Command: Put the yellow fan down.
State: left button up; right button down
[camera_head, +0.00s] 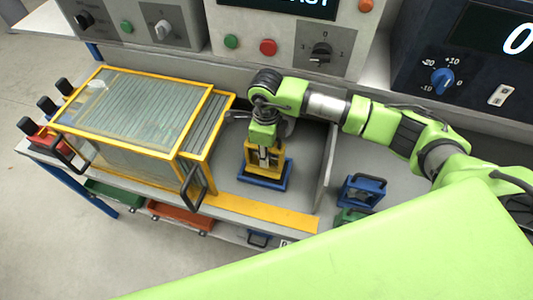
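A yellow piece (255,163), which I take for the yellow fan, stands upright in or on a blue square frame (268,183) on the bench. My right arm reaches in from the right, and its gripper (264,152) points straight down at the top of the yellow piece. The wrist hides much of the fingers and the fan's upper part, so I cannot tell whether the fingers grip it. My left gripper is not in view.
A yellow-framed glass box (140,105) with a dark handle stands just left. A blue framed piece (362,192) and a green one (350,215) sit to the right beyond a low divider. Control panels (290,38) line the back. A yellow strip (265,212) edges the bench.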

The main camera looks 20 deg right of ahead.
jog(key=shift+w+d+f, duration=0.1)
jog(key=shift+w+f, duration=0.2)
jog(key=f, duration=0.1)
jog(key=f+p, duration=0.1)
jog(key=f, duration=0.1)
jog(key=shift+w+d, duration=0.15)
jog(key=shift+w, duration=0.2)
jog(key=shift+f, duration=0.35)
jog(key=shift+f, duration=0.25)
jog(key=c, duration=1.7)
grip_release()
